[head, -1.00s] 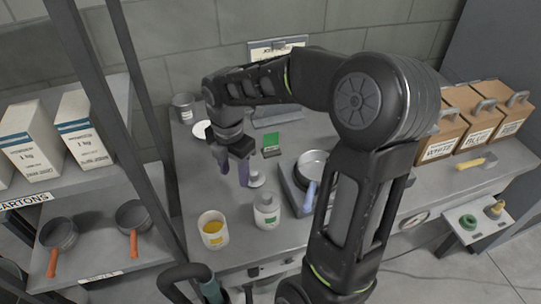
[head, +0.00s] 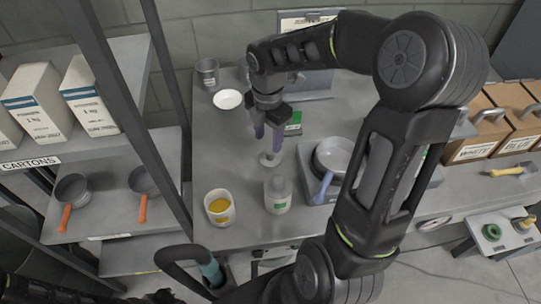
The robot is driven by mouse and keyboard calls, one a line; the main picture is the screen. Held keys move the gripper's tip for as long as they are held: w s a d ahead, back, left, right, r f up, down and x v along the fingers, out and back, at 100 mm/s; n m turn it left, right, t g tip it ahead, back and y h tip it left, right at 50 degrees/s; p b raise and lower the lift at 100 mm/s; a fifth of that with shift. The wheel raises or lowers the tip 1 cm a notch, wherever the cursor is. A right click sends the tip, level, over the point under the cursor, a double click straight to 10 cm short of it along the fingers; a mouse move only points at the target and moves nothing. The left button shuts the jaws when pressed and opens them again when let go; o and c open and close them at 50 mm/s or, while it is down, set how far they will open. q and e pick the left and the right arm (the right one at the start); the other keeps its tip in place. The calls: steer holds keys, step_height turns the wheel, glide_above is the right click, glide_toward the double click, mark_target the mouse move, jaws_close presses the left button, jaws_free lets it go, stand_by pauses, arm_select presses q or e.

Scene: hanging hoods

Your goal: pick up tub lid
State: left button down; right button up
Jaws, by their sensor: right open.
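A small pale grey disc with a raised middle (head: 269,160), which looks like the tub lid, lies flat on the grey worktable. My right gripper (head: 267,143) points down with its two fingers apart, directly over the disc, and seems empty. The fingertips are close to the disc; I cannot tell whether they touch it. An open white tub (head: 218,216) with yellow contents stands at the front left of the disc. My left gripper is out of view.
A pan (head: 334,154) sits on a hotplate to the right. A white dish (head: 228,99) and a grey canister (head: 207,70) are at the back left. My arm hides part of the table's right side.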

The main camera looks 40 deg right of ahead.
mark_target(270, 152)
steer(key=shift+d+f+p, duration=0.2)
steer(key=shift+f+p, duration=0.15)
steer(key=shift+f, duration=2.25)
steer(key=shift+c, duration=0.6)
jaws_close()
